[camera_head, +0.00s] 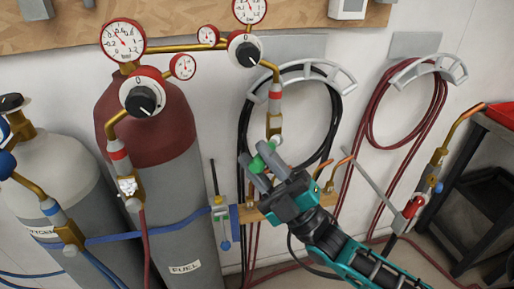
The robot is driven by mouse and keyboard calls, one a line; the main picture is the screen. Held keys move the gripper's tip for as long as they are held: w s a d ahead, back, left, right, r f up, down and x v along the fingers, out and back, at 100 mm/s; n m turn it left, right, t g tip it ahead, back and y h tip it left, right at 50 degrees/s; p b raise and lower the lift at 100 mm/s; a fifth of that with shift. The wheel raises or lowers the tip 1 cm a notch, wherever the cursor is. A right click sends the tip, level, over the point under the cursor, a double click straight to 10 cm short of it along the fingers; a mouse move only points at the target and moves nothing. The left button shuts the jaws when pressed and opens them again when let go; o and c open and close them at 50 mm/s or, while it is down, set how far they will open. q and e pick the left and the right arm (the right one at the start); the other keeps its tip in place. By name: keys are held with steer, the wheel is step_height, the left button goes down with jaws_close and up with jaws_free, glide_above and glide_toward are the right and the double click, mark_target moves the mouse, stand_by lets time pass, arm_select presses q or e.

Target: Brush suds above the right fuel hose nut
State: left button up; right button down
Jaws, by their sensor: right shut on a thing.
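My right gripper (257,160) comes in from the lower right and is shut on a small green brush (265,148). The brush's pale tip (277,141) is right by the lower end of the right fuel hose nut (274,124); I cannot tell whether they touch. That brass nut hangs below the right regulator (247,52), under a red-and-white banded fitting. I see no clear suds on it. White foam-like patches show on the left fuel hose fitting (127,187), in front of the fuel cylinder (180,210). My left gripper is not in view.
A grey oxygen cylinder (60,165) stands at the left. Coiled black hose (241,130) and red hose (370,120) hang on the wall. A torch (433,170) is at the right, beside a dark cart (480,185). A blue strap (150,231) crosses the cylinders.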

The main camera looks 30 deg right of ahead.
mark_target(261, 170)
steer(key=shift+s, duration=0.1)
steer(key=shift+s+a, duration=0.2)
steer(key=shift+s, duration=0.55)
steer(key=shift+s+a, duration=0.2)
steer(key=shift+s, duration=0.5)
steer(key=shift+w, duration=0.15)
steer(key=w+d+b, duration=0.1)
steer(key=w, duration=0.6)
steer(key=shift+w+d+b, duration=0.15)
steer(key=shift+d+b, duration=0.15)
steer(key=shift+d, duration=0.1)
steer(key=shift+w+d, duration=0.1)
steer(key=shift+w, duration=0.15)
steer(key=shift+w+d+b, duration=0.15)
steer(key=shift+w+b, duration=0.25)
steer(key=shift+w, duration=0.25)
stand_by(0.3)
